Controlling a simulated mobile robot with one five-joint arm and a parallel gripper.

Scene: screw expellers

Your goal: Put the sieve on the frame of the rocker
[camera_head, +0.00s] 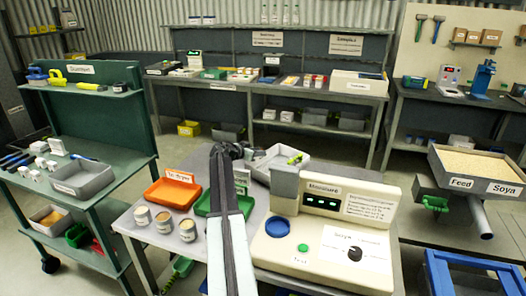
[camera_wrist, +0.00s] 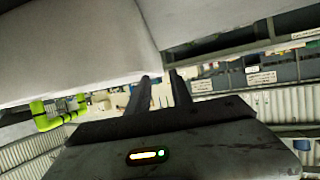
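My gripper (camera_head: 228,150) is over the far side of the grey table, just left of a grey tray (camera_head: 268,168). In the wrist view my gripper (camera_wrist: 166,78) has two dark fingers a little apart, with nothing visible between them. A large pale surface (camera_wrist: 70,50) is close beside the left finger; I cannot tell what it belongs to. A yellow-green handle-like thing (camera_wrist: 58,116) shows beyond it, and a similar one (camera_head: 297,158) is at the tray. I cannot pick out the sieve for certain. A blue frame (camera_head: 470,262) stands at the lower right, possibly the rocker's.
Orange tray (camera_head: 172,193), green tray (camera_head: 240,203) and several small cans (camera_head: 164,222) are left of or around my arm. The moisture meter (camera_head: 325,228) fills the right of this table. A feed tray of grain (camera_head: 435,160) is farther right.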

